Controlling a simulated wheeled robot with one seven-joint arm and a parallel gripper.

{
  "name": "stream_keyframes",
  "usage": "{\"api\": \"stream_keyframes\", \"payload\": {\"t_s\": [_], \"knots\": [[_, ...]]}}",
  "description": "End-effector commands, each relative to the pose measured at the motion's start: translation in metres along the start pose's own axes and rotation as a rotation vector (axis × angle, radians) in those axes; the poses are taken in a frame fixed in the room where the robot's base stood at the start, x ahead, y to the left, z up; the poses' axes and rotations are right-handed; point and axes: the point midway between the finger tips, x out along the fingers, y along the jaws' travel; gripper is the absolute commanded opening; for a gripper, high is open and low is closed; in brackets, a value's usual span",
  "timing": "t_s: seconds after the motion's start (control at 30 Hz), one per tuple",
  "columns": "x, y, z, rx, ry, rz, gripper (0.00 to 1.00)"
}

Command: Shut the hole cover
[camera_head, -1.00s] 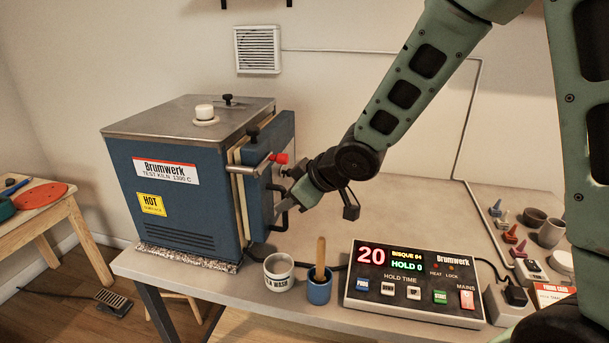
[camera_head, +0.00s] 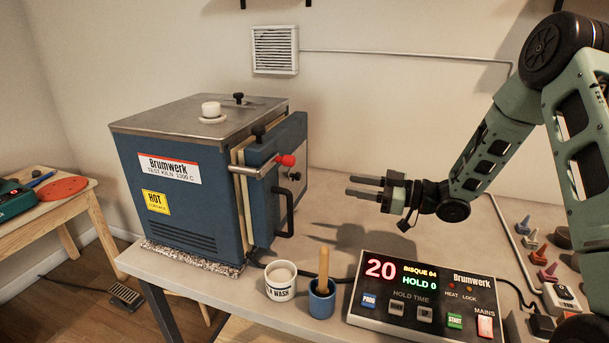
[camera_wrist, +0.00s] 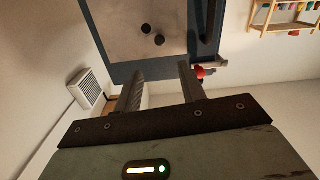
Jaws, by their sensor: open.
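The blue kiln (camera_head: 190,190) stands on the left of the bench, its door (camera_head: 283,165) against the front. A black knob (camera_head: 295,177) also shows on the door in the head view. I cannot tell clearly which part is the hole cover, or whether a hole is bare. My gripper (camera_head: 349,186) is open and empty, to the right of the door and apart from it, fingers pointing at it. Both fingers show in the wrist view (camera_wrist: 160,72).
A latch with a red knob (camera_head: 287,160) and a black handle (camera_head: 286,215) stick out from the door. A white cup (camera_head: 281,283), a blue pot with a wooden stick (camera_head: 321,297) and the control box (camera_head: 425,300) stand at the bench front.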

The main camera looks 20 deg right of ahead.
Motion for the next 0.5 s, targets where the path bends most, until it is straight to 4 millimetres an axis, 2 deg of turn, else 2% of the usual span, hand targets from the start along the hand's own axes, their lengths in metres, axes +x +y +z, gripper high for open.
{"api": "stream_keyframes", "payload": {"t_s": [0.1, 0.5], "knots": [[0.027, -0.001, -0.003, 0.002, 0.001, -0.003, 0.4], [0.108, -0.001, -0.002, 0.001, 0.0, -0.002, 0.4]]}}
